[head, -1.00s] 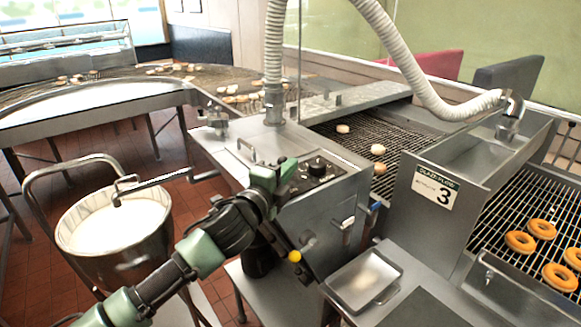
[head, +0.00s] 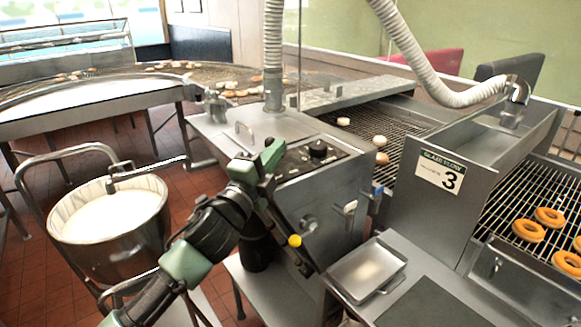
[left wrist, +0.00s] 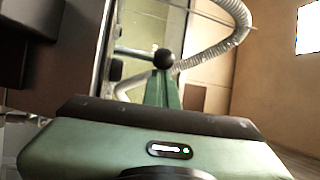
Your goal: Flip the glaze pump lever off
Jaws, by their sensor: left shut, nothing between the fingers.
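My left gripper (head: 273,150) is shut and empty. In the head view it overlaps the left end of the control panel (head: 300,160) on the steel glazing machine. A black knob (head: 318,149) stands on that panel, right of the fingertips and apart from them in the picture. In the left wrist view a black ball (left wrist: 163,57) shows just past the tips of my shut green fingers (left wrist: 163,76); I cannot tell whether they touch. I cannot tell for sure which part is the pump lever. A yellow ball (head: 295,241) sits low at the machine's front. My right gripper is not in view.
A steel bucket of white glaze (head: 110,215) stands at the left. A ribbed hose (head: 425,65) arches above the conveyor (head: 385,125). A steel tray (head: 365,268) lies at the front, and several doughnuts (head: 527,230) sit on the right rack.

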